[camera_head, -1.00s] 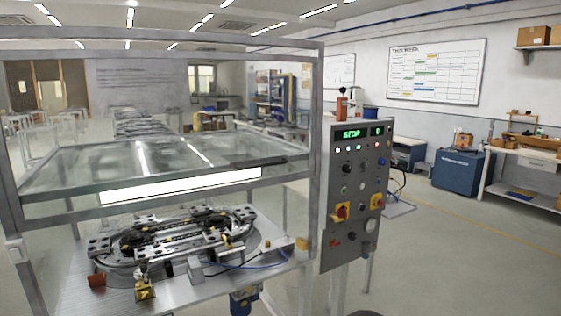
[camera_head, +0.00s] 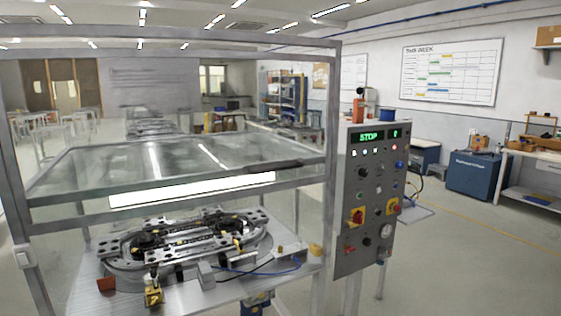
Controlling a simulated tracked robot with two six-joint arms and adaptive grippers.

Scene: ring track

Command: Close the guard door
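The guard door (camera_head: 112,176) is a clear panel in a grey metal frame. It is tilted up, and its front edge with a bright strip of light sits above the ring track. A dark handle (camera_head: 275,167) lies near its right end. Below it, the oval ring track (camera_head: 190,243) sits on a metal table (camera_head: 215,294), with the front open beneath the door's edge. The grey guard frame (camera_head: 333,150) stands around it. Neither gripper is in the view.
A control panel (camera_head: 370,200) with a green STOP display and several buttons stands at the right of the frame. A blue cabinet (camera_head: 474,175) and a workbench (camera_head: 535,180) are farther right. The floor between is clear.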

